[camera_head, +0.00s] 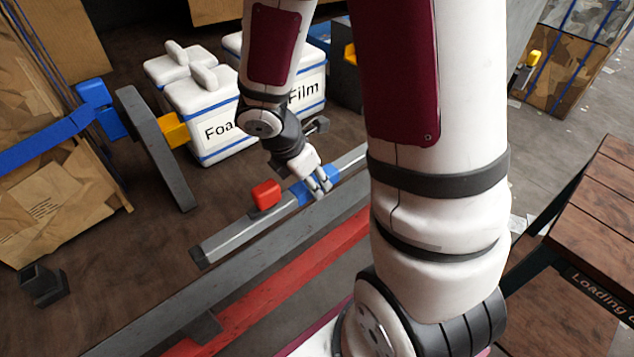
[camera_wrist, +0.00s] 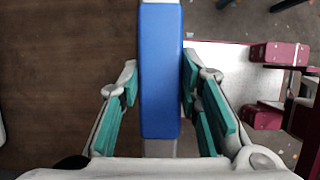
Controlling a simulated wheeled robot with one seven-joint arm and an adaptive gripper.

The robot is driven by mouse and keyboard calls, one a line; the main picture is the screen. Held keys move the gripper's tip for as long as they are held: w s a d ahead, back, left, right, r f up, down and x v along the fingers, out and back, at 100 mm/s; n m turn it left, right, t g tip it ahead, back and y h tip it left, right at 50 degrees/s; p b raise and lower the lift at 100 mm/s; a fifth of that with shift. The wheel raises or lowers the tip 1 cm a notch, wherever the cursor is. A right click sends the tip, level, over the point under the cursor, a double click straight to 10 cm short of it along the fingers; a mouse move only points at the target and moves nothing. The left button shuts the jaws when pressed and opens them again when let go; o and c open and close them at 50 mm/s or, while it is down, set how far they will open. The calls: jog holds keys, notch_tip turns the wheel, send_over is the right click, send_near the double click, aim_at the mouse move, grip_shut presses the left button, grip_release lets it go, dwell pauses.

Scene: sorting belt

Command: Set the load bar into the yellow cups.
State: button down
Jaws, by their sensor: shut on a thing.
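The load bar (camera_head: 235,234) is a long grey bar with dark ends, a blue middle sleeve and a red block (camera_head: 265,195) on it. It lies diagonally in the head view, its right part behind my arm. My gripper (camera_head: 319,183) is shut on the blue sleeve, which also shows between the green finger pads in the wrist view (camera_wrist: 161,75). One yellow cup (camera_head: 174,130) sits on a grey upright at the left, beyond the bar. Another yellow piece (camera_head: 350,54), perhaps the other cup, shows at the back, partly hidden by my arm.
White boxes marked Foam and Film (camera_head: 212,115) stand behind the bar. A grey beam (camera_head: 240,292) and a red beam (camera_head: 300,275) run along its near side. Cardboard bales (camera_head: 55,150) stand at left, a wooden table (camera_head: 600,215) at right. Brown floor between bar and boxes is clear.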

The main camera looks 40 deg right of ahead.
jog(key=shift+r+p, duration=1.15)
jog(key=shift+r, duration=0.35)
